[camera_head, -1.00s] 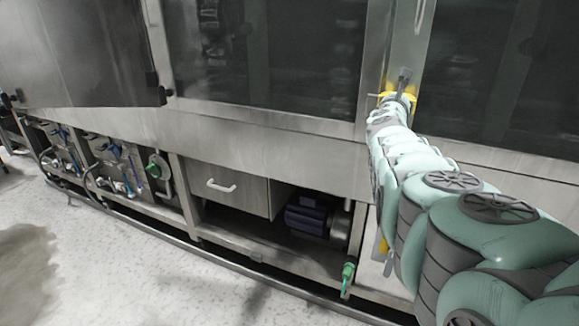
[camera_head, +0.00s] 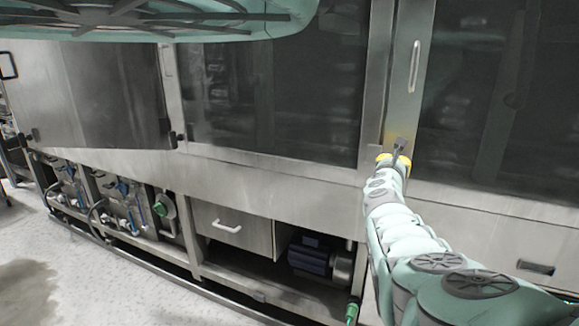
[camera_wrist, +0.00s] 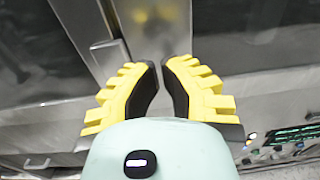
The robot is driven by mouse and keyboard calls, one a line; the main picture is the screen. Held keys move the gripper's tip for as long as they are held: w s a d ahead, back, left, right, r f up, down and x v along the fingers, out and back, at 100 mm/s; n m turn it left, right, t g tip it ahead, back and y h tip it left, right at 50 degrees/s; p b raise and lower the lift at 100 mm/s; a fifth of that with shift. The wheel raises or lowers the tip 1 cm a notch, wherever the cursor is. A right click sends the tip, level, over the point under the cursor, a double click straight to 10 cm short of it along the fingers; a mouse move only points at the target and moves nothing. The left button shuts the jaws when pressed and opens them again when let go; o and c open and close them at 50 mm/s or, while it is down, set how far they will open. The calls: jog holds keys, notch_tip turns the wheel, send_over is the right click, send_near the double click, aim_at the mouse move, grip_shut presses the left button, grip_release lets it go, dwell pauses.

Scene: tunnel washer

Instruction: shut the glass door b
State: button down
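A large glass door (camera_head: 280,85) fills the middle of the washer front in the head view. Another dark glass panel (camera_head: 490,100) is at the right. A steel-framed door (camera_head: 95,95) stands swung outward at the left. No letter shows which one is b. My gripper (camera_head: 394,157) is in front of the steel post between the middle and right panels, by a small grey latch-like piece (camera_head: 399,145). In the wrist view, the yellow fingers of my gripper (camera_wrist: 161,65) are slightly apart with nothing visible between them. Contact with the post cannot be told.
A vertical bar handle (camera_head: 415,66) is on the post above my gripper. Below are a drawer (camera_head: 232,228) with a white handle, a motor (camera_head: 310,255) in an open bay, and valves and hoses (camera_head: 125,205). The floor (camera_head: 110,295) at lower left is clear.

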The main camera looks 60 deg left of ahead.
jog(key=r+p+v, duration=0.1)
jog(key=p+v, duration=0.7)
jog(key=shift+p, duration=0.3)
